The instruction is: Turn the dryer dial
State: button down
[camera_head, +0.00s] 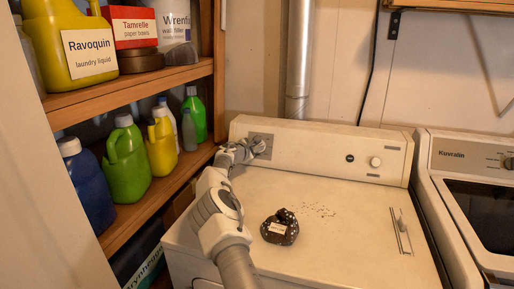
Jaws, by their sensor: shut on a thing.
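The dryer (330,215) is a white machine with a raised control panel along its back. The dryer dial sits on a grey plate (268,139) at the panel's left end, and my gripper largely covers it. My gripper (257,146) is at the dial, shut on it. The fingers are small in this view, and the dial's pointer and marks cannot be made out. My arm reaches up from the bottom, over the left part of the dryer top.
A dark spotted bundle (280,228) with a label lies on the dryer top, right of my arm. Shelves (150,85) with bottles stand close on the left. A second machine (470,200) stands at right. The panel's right side has a small knob (376,162).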

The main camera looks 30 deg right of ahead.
jog(key=shift+m, duration=0.5)
jog(key=shift+m+b, duration=0.5)
jog(key=shift+m, duration=0.5)
jog(key=m+g, duration=0.1)
jog(key=m, duration=0.2)
jog(key=shift+m+y, duration=0.3)
jog(key=shift+m, duration=0.1)
jog(key=m+y, duration=0.1)
jog(key=m, duration=0.3)
jog(key=m+y, duration=0.1)
jog(key=m, duration=0.8)
jog(key=shift+a+f+y, duration=0.1)
jog(key=shift+f+y, duration=0.15)
jog(key=shift+y, duration=0.15)
jog(key=shift+m+t+y+b, duration=0.4)
jog(key=shift+m+b, duration=0.35)
jog(key=shift+m, duration=1.05)
jog(key=shift+r, duration=0.1)
